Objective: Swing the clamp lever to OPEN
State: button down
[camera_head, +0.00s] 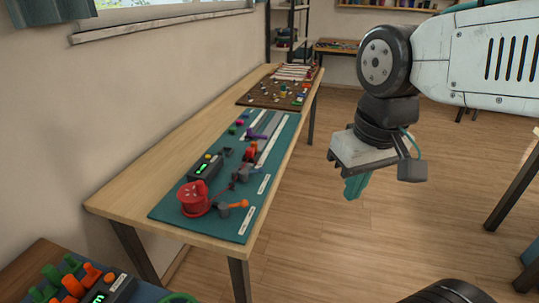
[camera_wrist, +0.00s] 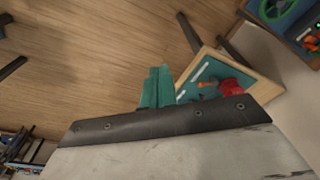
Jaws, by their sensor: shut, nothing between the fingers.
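The clamp lever is hard to single out at this size. An orange-knobbed lever (camera_head: 236,205) sits on a grey base beside a red round device (camera_head: 193,198) at the near end of the teal mat (camera_head: 226,228). In the wrist view the orange part (camera_wrist: 207,84) and red device (camera_wrist: 232,86) show near the table's end. My gripper (camera_head: 354,187) is shut and empty, over the floor to the right of the table and apart from everything on it. Its teal fingers (camera_wrist: 156,86) are together in the wrist view. No OPEN label is readable.
The long wooden table (camera_head: 125,200) stands along the left wall. A purple-handled part (camera_head: 257,134) and a black box with a display (camera_head: 200,167) are on the mat. A brown board (camera_head: 262,94) lies farther back. A second bench holds green and orange parts (camera_head: 72,285) at lower left. Open floor lies right of the table.

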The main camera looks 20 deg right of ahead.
jog(key=w+a+f+n+t, duration=0.1)
jog(key=w+f, duration=0.1)
jog(key=w, duration=1.4)
jog(key=w+a+f+n, duration=0.1)
jog(key=w+a+f, duration=0.15)
jog(key=w, duration=1.45)
jog(key=shift+n+t+y, duration=0.5)
jog(key=shift+t, duration=0.1)
jog(key=w+f, duration=0.5)
jog(key=f, duration=0.1)
jog(key=w+f, duration=0.5)
jog(key=f, duration=0.1)
jog(key=w+a+f, duration=0.1)
jog(key=w+f, duration=0.4)
jog(key=f, duration=0.1)
jog(key=shift+f, duration=0.15)
jog(key=shift+s+d+f, duration=0.1)
jog(key=shift+s+f, duration=0.15)
jog(key=shift+f, duration=0.05)
jog(key=shift+s+d+f, duration=0.1)
jog(key=shift+s+d, duration=0.15)
jog(key=shift+s, duration=0.55)
jog(key=shift+s+d+f, duration=0.1)
jog(key=shift+s+d, duration=0.1)
jog(key=shift+s, duration=0.55)
jog(key=shift+d, duration=0.1)
